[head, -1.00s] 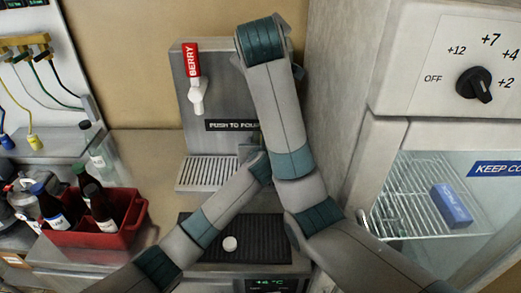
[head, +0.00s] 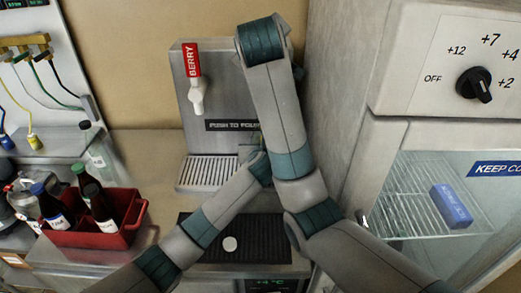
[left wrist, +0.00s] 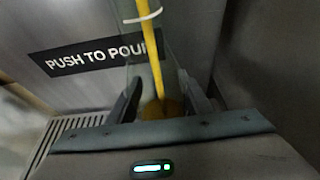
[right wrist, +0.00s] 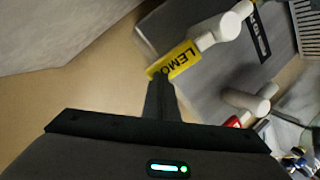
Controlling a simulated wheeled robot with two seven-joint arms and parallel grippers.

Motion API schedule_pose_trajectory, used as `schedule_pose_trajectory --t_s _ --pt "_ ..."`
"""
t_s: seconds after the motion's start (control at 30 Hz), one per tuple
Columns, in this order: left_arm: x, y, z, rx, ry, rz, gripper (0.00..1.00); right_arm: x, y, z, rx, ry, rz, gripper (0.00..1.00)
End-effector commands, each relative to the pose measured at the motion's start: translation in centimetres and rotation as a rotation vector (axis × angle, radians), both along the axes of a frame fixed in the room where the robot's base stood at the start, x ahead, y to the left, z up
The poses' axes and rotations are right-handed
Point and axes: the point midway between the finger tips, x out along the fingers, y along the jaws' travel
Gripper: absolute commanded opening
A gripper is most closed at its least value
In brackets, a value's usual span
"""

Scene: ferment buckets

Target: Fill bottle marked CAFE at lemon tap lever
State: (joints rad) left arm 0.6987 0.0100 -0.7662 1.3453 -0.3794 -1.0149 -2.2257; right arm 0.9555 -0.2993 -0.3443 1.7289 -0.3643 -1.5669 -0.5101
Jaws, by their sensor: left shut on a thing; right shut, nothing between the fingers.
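My left gripper (left wrist: 163,98) is shut on a clear bottle (left wrist: 138,82) at the tap front, beside the "PUSH TO POUR" label. A yellow stream runs down through the bottle's mouth, and yellow liquid lies low in it. No CAFE marking shows on the side in view. The yellow lemon tap lever (right wrist: 176,61) shows in the right wrist view, its lettering partly covered. My right gripper (right wrist: 158,88) is shut and empty, its tips at the end of the lever. In the head view my arms hide both grippers, the lever and most of the bottle.
The red BERRY lever (head: 192,60) and its white spout stand on the left of the dispenser (head: 225,95), above a drip grate (head: 205,173). A red crate (head: 110,235) with several bottles is at left. A black mat (head: 260,240) with a white cap lies in front. The fridge (head: 390,150) is close at right.

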Motion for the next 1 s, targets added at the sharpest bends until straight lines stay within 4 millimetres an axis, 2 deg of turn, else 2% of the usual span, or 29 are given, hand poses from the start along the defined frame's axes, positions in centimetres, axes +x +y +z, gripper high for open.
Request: schedule_pose_trajectory --t_s 0.17,0.8,1.0 --pt "0.0 0.0 0.2 0.000 -0.002 -0.001 0.17 -1.1 -0.2 0.1 -0.002 -0.004 -0.003 0.00" --pt "0.0 0.0 0.1 0.000 -0.002 -0.001 0.17 -8.9 0.0 0.0 0.001 -0.001 0.000 0.00" --pt "0.0 0.0 0.1 0.000 -0.002 -0.001 0.17 -10.0 0.0 0.0 0.001 0.000 0.000 0.00"
